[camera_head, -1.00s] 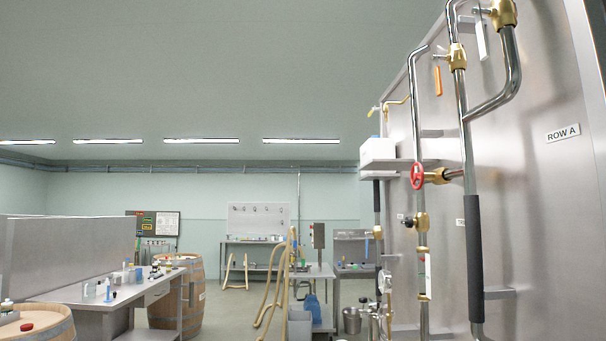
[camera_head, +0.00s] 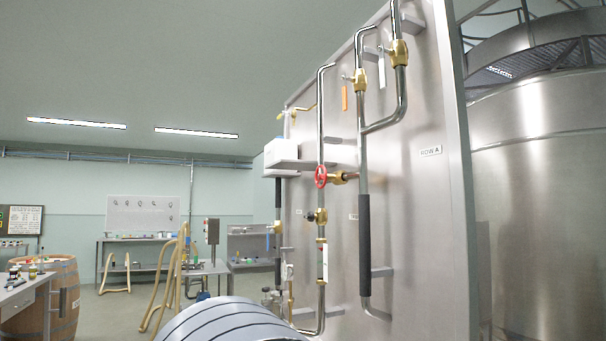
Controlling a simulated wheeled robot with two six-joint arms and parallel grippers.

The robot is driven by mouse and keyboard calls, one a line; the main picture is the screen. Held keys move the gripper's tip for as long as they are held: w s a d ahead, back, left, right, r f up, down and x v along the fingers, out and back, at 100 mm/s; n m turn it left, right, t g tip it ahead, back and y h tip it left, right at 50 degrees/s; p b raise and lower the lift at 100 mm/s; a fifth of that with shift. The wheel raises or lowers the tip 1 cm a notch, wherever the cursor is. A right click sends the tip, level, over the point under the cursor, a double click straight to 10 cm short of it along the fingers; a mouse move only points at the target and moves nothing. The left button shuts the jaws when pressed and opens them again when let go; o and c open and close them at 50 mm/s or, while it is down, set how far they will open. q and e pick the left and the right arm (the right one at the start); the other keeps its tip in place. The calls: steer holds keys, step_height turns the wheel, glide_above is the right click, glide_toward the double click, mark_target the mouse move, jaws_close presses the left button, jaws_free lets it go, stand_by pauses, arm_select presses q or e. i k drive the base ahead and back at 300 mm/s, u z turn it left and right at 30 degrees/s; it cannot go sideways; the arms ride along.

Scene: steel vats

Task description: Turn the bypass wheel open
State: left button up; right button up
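A red wheel (camera_head: 320,176) sits on a brass valve (camera_head: 345,178) that joins two upright steel pipes on the panel (camera_head: 430,230) marked ROW A. I cannot read any label naming it as the bypass wheel, nor tell how far it is turned. Two more brass valves above have lever handles, one orange (camera_head: 344,97) and one white (camera_head: 381,72), both hanging down. Neither of my grippers shows in this view.
A large steel vat (camera_head: 545,170) stands right of the panel. A grey ribbed rounded thing (camera_head: 225,322) fills the bottom middle, close to me. A barrel (camera_head: 65,295) and a bench (camera_head: 18,300) stand at left. Open floor (camera_head: 115,310) shows between barrel and hoses (camera_head: 170,275).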

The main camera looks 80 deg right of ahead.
mark_target(324, 177)
steer(key=u, duration=0.05)
steer(key=i, duration=0.9)
steer(key=z, duration=3.05)
steer(key=i, duration=0.5)
steer(key=z, duration=0.05)
